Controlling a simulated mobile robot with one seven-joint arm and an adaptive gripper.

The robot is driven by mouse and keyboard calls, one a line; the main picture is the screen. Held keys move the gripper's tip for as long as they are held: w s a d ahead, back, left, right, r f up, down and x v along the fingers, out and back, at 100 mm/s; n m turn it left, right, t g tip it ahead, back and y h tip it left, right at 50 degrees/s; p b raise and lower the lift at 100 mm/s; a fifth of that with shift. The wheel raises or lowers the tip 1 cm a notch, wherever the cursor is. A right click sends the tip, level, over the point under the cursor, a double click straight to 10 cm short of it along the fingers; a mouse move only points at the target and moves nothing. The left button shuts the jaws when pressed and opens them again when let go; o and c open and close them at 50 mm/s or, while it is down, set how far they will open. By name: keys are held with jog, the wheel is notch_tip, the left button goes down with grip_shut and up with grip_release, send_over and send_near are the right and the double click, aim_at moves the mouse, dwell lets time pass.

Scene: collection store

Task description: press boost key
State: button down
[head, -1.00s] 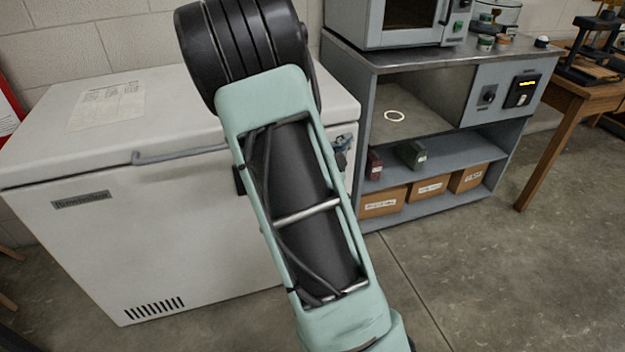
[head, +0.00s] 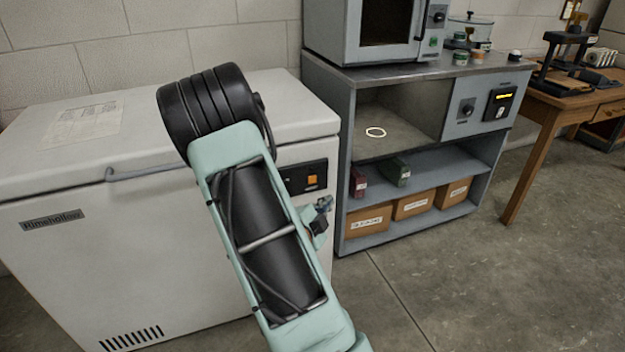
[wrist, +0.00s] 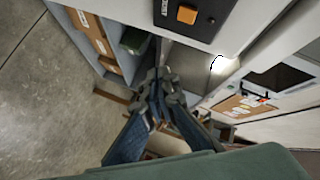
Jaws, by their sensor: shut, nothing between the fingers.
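An orange square key (head: 313,180) sits on a dark control panel (head: 296,179) at the right end of the white chest freezer's front. It also shows at the top of the wrist view (wrist: 187,14), with small lettering beside it that I cannot read surely. My gripper (head: 325,204) is partly hidden behind my arm in the head view, just below and right of the key. In the wrist view my gripper (wrist: 158,76) is shut and empty, its tips below and left of the key in the picture and apart from it.
The white chest freezer (head: 130,215) stands against the wall, with a paper sheet (head: 84,122) on its lid. Right of it is a grey bench (head: 345,150) with shelves and cardboard boxes (head: 412,203). A wooden table (head: 545,120) stands farther right. The floor in front is open.

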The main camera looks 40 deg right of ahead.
aim_at(312, 179)
jog(key=shift+w+d, duration=0.3)
jog(key=shift+w, duration=0.9)
jog(key=shift+w+d, duration=0.25)
jog(key=shift+w, duration=0.9)
jog(key=shift+w+d, duration=0.3)
jog(key=shift+w, duration=0.9)
jog(key=shift+w, duration=0.15)
jog(key=shift+w+d, duration=0.1)
jog(key=shift+w, duration=0.2)
jog(key=shift+w+d+b, duration=0.1)
jog(key=shift+w+b, duration=0.2)
jog(key=shift+w, duration=0.15)
jog(key=shift+s, duration=0.15)
jog(key=shift+s+a+b, duration=0.2)
jog(key=shift+s+b, duration=0.1)
jog(key=shift+s, duration=0.45)
